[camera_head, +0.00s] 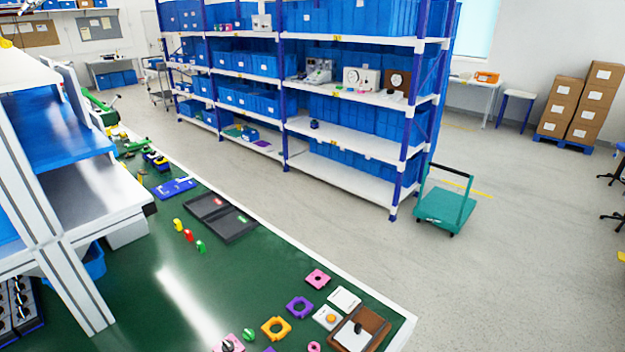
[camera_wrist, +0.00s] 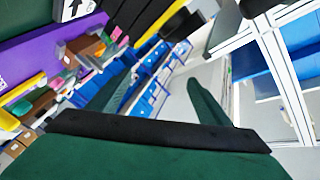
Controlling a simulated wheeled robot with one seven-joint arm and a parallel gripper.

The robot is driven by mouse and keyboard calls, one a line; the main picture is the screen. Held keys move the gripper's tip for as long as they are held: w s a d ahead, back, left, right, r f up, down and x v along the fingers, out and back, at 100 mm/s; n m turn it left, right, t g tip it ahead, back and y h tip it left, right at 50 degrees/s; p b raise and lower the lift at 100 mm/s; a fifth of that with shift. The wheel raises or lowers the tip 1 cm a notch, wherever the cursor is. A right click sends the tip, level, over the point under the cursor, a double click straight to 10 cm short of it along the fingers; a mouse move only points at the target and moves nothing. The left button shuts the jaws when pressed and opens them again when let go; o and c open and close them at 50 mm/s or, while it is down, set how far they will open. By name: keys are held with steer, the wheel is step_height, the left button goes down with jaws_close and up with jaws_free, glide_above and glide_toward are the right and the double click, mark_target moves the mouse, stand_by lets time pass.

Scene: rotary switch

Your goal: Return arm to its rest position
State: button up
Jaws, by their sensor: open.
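In the head view, a rotary switch (camera_head: 352,338) with a brown base, a pale plate and a dark knob sits at the near right corner of the green table (camera_head: 140,270). The knob's exact setting is too small to tell. My gripper (camera_wrist: 153,88) shows in the wrist view as two dark green fingers spread apart, with nothing between them. The fingers point toward shelves of blue bins, away from any close object. My gripper and arm are not visible in the head view.
Coloured parts, including a purple ring (camera_head: 299,307) and an orange ring (camera_head: 276,328), lie near the switch. A dark tray (camera_head: 235,226) lies farther back. A white-framed rack (camera_head: 50,220) stands at left. A blue shelving unit (camera_head: 345,146) and a green cart (camera_head: 445,208) stand beyond open floor.

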steer(key=s+d+f+h, duration=0.1)
steer(key=s+d+f, duration=0.1)
steer(key=s+d, duration=0.1)
steer(key=s+d+f+h, duration=0.2)
steer(key=s+d, duration=0.1)
steer(key=d, duration=0.1)
steer(key=s+d+f+n+h, duration=0.1)
steer(key=s+d+f, duration=0.1)
steer(key=s+d, duration=0.1)
steer(key=shift+s+d+h, duration=0.1)
steer(key=shift+d+h, duration=0.1)
steer(key=shift+h, duration=0.1)
steer(key=s+d+n+h, duration=0.1)
steer(key=s+d+n, duration=0.3)
steer(key=s+d, duration=0.4)
steer(key=s, duration=0.3)
steer(key=shift+s+d+n+g+h, duration=0.25)
steer(key=shift+d+n+g+h, duration=0.05)
steer(key=shift+d+g, duration=0.1)
steer(key=shift+f, duration=0.1)
